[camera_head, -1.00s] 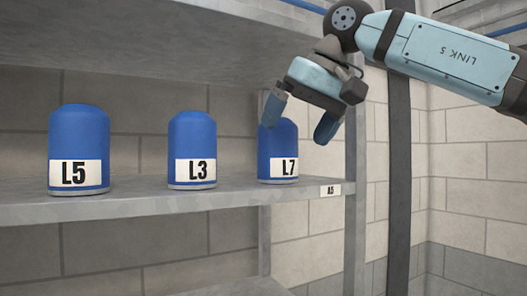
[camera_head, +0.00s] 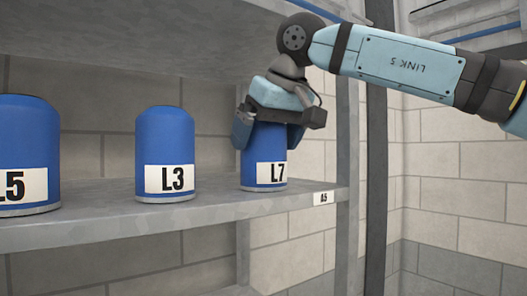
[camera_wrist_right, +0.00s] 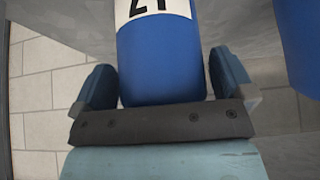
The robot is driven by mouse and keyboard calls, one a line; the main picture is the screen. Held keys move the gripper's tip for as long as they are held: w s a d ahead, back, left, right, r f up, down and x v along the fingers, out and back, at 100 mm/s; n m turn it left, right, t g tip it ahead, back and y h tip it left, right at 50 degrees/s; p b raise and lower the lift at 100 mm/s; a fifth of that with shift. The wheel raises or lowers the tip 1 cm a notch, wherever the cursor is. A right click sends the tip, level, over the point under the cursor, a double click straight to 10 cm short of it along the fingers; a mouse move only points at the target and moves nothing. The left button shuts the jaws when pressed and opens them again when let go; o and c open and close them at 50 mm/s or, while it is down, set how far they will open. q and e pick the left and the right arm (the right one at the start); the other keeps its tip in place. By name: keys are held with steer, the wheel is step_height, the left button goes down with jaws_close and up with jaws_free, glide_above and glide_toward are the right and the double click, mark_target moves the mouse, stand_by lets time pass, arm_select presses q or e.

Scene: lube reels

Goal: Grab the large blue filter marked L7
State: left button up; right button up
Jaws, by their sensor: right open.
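The blue filter marked L7 (camera_head: 264,160) stands upright on the grey shelf, the rightmost of the row, its white label facing out. My right gripper (camera_head: 268,138) is over its top, with one finger on each side of it. The filter's top is hidden by the gripper in the head view. My left gripper is not in view.
The blue filters marked L3 (camera_head: 165,150) and L5 (camera_head: 25,150) stand to the left on the same shelf (camera_head: 120,222). An upper shelf (camera_head: 150,40) hangs above. A shelf post (camera_head: 347,200) stands just right of L7, beside an A5 tag (camera_head: 323,198).

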steer(key=shift+f, duration=0.1)
steer(key=shift+c, duration=0.2)
steer(key=c, duration=1)
steer(key=shift+o, duration=0.2)
steer(key=shift+s+a+r, duration=0.1)
steer(key=shift+r, duration=0.1)
